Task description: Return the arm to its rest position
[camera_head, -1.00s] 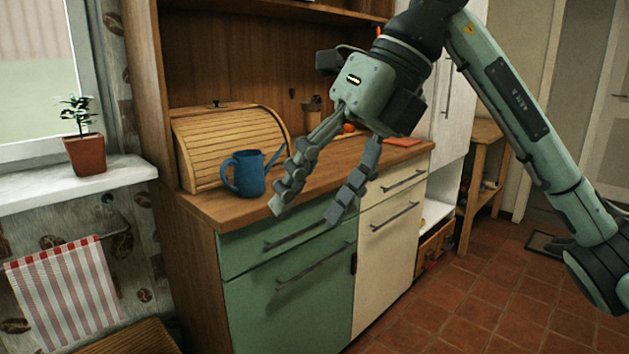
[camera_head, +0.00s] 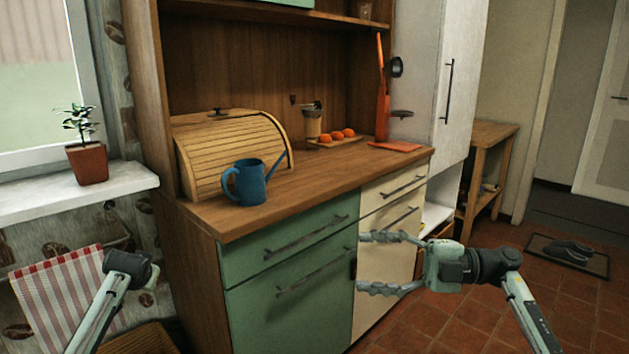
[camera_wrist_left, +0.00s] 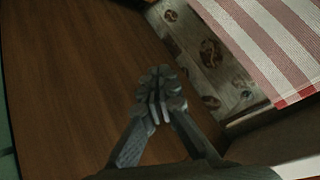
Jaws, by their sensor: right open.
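My right gripper (camera_head: 362,262) is in the lower right of the head view. Its two fingers are spread apart and point left, with nothing between them, in front of the cream cabinet drawers. My left arm (camera_head: 128,270) shows at the lower left of the head view, but its fingers are not clear there. In the left wrist view my left gripper (camera_wrist_left: 158,105) has its fingertips together, with no object seen between them. A blue watering can (camera_head: 250,184) stands upright on the wooden counter (camera_head: 330,172), apart from both grippers.
A wooden bread box (camera_head: 230,150) is behind the can. Several orange fruits (camera_head: 337,136) lie on a board farther back. A potted plant (camera_head: 87,162) stands on the windowsill. A striped towel (camera_head: 62,300) hangs near my left arm. Open tiled floor (camera_head: 470,310) surrounds my right arm.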

